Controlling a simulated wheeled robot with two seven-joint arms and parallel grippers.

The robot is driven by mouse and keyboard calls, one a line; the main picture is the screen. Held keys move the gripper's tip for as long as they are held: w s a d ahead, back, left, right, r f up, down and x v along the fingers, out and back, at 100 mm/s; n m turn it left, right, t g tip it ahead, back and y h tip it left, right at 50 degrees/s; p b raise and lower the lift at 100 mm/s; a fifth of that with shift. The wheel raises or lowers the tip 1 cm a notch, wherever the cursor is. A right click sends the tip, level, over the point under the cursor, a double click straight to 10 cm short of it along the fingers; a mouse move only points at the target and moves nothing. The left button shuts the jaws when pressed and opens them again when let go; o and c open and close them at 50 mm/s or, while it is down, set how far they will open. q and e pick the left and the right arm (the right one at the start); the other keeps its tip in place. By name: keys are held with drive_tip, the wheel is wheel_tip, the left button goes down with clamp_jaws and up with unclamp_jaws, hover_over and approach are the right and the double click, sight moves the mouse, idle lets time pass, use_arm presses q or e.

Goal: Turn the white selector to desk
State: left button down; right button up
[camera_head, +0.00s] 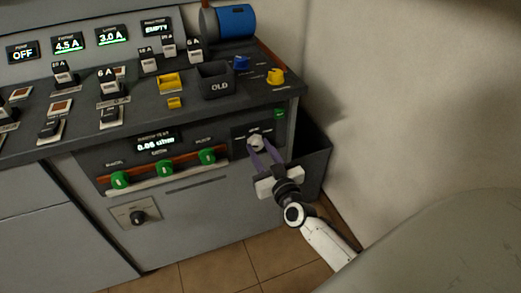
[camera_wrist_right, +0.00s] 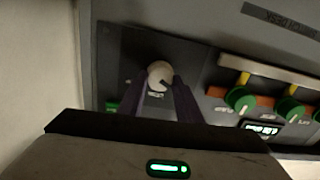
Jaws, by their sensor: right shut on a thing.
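The white selector (camera_head: 256,143) is a round knob on a dark plate at the right end of the cabinet front. In the right wrist view the white selector (camera_wrist_right: 159,75) shows a dark pointer mark toward its lower right; the labels around it are too small to read. My right gripper (camera_head: 259,150) reaches it from below right, with its two purple fingers on either side of the knob. In the right wrist view my right gripper (camera_wrist_right: 158,92) is shut on the knob. My left gripper is in neither view.
Several green knobs (camera_head: 163,168) sit left of the selector, under a small display (camera_head: 156,141). The bench top above holds a dark bin marked OLD (camera_head: 216,82), a yellow knob (camera_head: 275,77) and battery holders. A dark bin (camera_head: 312,165) stands against the wall at right.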

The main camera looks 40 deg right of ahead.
drive_tip(key=shift+m, duration=0.3)
drive_tip(key=m, duration=0.5)
drive_tip(key=shift+f, duration=0.1)
drive_tip(key=m, duration=0.6)
drive_tip(key=shift+b, duration=0.35)
drive_tip(key=shift+m, duration=0.3)
drive_tip(key=o, duration=1)
drive_tip(key=shift+o, duration=0.2)
drive_tip(key=p+v, duration=0.1)
drive_tip(key=v, duration=0.9)
drive_tip(key=shift+s, duration=0.15)
